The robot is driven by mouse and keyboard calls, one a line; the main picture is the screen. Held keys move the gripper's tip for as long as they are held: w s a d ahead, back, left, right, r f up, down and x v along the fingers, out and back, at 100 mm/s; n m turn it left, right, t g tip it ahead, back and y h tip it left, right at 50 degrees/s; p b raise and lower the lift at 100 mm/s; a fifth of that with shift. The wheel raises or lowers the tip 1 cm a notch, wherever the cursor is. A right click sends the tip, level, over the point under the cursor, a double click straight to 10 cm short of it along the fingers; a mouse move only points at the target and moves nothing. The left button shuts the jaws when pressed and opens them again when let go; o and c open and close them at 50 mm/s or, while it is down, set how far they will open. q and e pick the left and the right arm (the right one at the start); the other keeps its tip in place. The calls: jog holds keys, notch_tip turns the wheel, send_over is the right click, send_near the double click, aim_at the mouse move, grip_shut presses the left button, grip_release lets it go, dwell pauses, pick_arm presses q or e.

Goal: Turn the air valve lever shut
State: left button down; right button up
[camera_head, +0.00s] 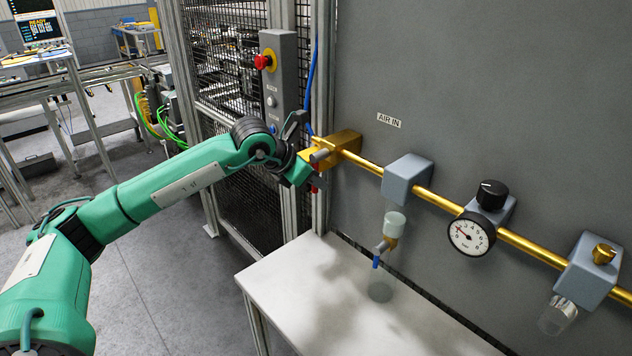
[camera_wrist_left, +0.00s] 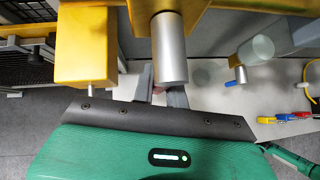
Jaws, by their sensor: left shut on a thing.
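The brass air valve body (camera_head: 335,147) sits on the grey panel at the left end of the brass pipe, left of the "AIR IN" label. A grey cylindrical stub sticks out from it and shows large in the left wrist view (camera_wrist_left: 168,50). My left gripper (camera_head: 316,181) is right below and in front of the valve. In the left wrist view its grey fingers (camera_wrist_left: 161,95) are close together under the stub, with a small reddish piece between them, apparently the lever. A bit of red (camera_head: 314,189) shows there in the head view. Most of the lever is hidden.
A pressure gauge (camera_head: 471,233), grey-blue blocks and a drain bowl (camera_head: 391,223) hang along the pipe to the right. A white table (camera_head: 330,290) stands below. A control box with a red stop button (camera_head: 262,62) is just left of the valve.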

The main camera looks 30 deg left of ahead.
pick_arm(q)
jog(key=c, duration=1.4)
grip_release()
pick_arm(e)
jog(key=shift+a, duration=0.35)
